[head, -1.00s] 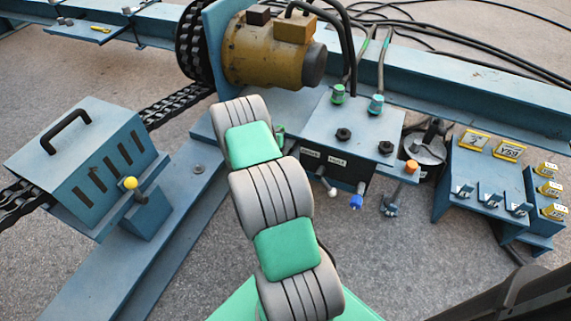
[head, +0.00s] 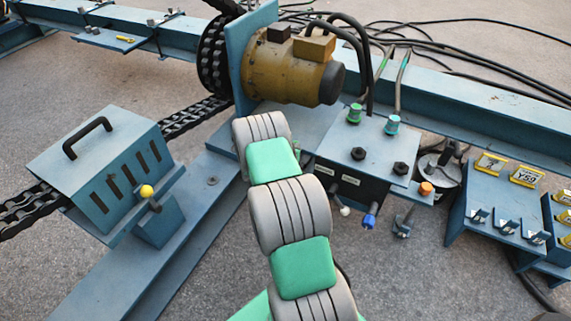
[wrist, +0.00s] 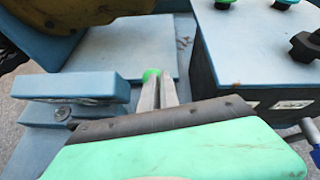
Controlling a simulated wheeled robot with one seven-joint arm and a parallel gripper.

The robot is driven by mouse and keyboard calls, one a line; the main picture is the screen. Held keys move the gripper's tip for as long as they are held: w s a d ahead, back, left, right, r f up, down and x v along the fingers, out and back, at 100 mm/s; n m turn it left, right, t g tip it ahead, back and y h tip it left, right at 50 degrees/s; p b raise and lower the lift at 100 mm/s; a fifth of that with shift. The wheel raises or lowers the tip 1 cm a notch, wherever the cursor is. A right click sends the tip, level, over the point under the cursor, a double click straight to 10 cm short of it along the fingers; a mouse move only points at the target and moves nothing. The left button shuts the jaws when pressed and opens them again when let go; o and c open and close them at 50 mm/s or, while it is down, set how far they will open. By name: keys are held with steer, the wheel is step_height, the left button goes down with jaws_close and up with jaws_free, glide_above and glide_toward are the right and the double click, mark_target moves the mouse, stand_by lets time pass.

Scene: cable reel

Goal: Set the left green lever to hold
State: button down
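A small green piece (wrist: 151,74), which looks like the green lever's end, shows at the tips of two pale grey strips in the wrist view. The strips look like the fingers of my gripper (wrist: 158,90), close together with a narrow gap. Whether they touch or enclose the green piece is unclear. The lever's shaft and its set position are hidden. In the head view my grey and green arm covers the lever area and my gripper, left of the blue control box (head: 372,150). Labels on the box front are too small to read.
A white-tipped lever (head: 345,211) and a blue-tipped lever (head: 369,221) stick out of the box front. An orange knob (head: 426,188) is at its right. A brown motor (head: 285,70) stands behind my arm. A yellow-knobbed blue housing (head: 100,150) is at left.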

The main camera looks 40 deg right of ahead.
steer(key=s+a+r+p, duration=0.1)
steer(key=r+p, duration=0.1)
steer(key=r, duration=0.3)
steer(key=s+a+r+p, duration=0.1)
steer(key=a+r, duration=0.1)
steer(key=r, duration=0.3)
steer(key=shift+s+a+r+p, duration=0.15)
steer(key=shift+s+a+p, duration=0.1)
steer(key=shift+a+p, duration=0.1)
steer(key=shift+r, duration=0.1)
